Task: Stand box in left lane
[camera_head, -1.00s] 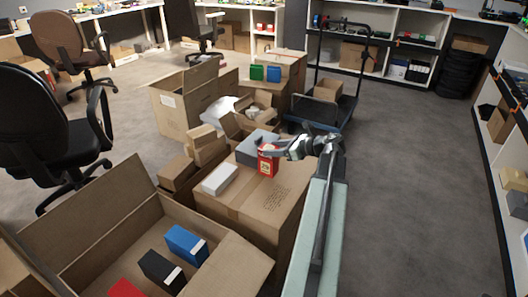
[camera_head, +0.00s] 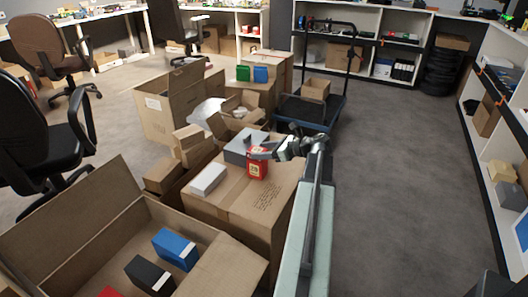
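A small red box (camera_head: 257,168) with a pale label stands upright at the front of a grey block-like fixture (camera_head: 240,150) on top of a large brown carton (camera_head: 232,198). My gripper (camera_head: 261,152) reaches in from the right and its fingers appear closed on the upper part of the red box. I cannot tell whether the box's bottom touches the carton. Lane walls are not clear; the grey fixture is partly hidden behind the red box and gripper. A white box (camera_head: 208,179) lies on the carton's left side.
An open carton (camera_head: 85,245) at front left holds a blue box (camera_head: 176,248) and a black box (camera_head: 150,274). Green (camera_head: 243,73) and blue boxes sit on a carton behind. A trolley (camera_head: 312,110) stands behind; the floor at right (camera_head: 400,170) is clear.

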